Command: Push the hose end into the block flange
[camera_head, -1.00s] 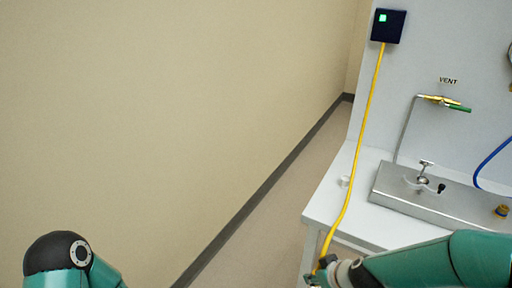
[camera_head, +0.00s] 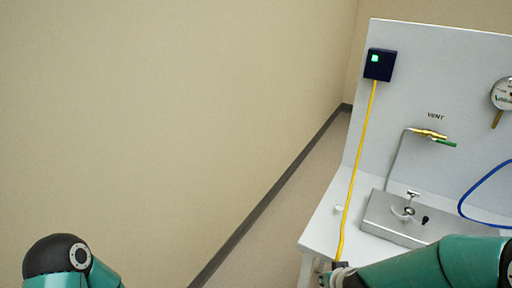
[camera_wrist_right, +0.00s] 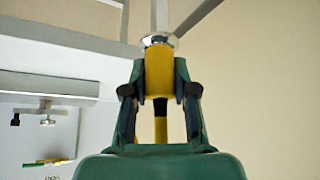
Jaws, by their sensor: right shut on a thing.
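The yellow hose (camera_head: 358,165) hangs from a dark box on the panel down to my right gripper (camera_head: 335,277) at the bottom edge of the head view. In the right wrist view my right gripper (camera_wrist_right: 160,88) is shut on the yellow hose end (camera_wrist_right: 159,72), whose silver tip (camera_wrist_right: 159,40) sticks out past the fingers. The metal block (camera_head: 382,208) lies on the bench, apart from the hose end; it also shows at left in the wrist view (camera_wrist_right: 45,85). My left gripper is out of view.
The white bench (camera_head: 325,215) has an upright panel (camera_head: 455,80) with the dark box (camera_head: 380,64), a vent valve (camera_head: 432,135), a gauge (camera_head: 502,93) and a blue hose (camera_head: 475,190). A small clamp (camera_head: 410,200) stands on the block. Floor left of the bench is clear.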

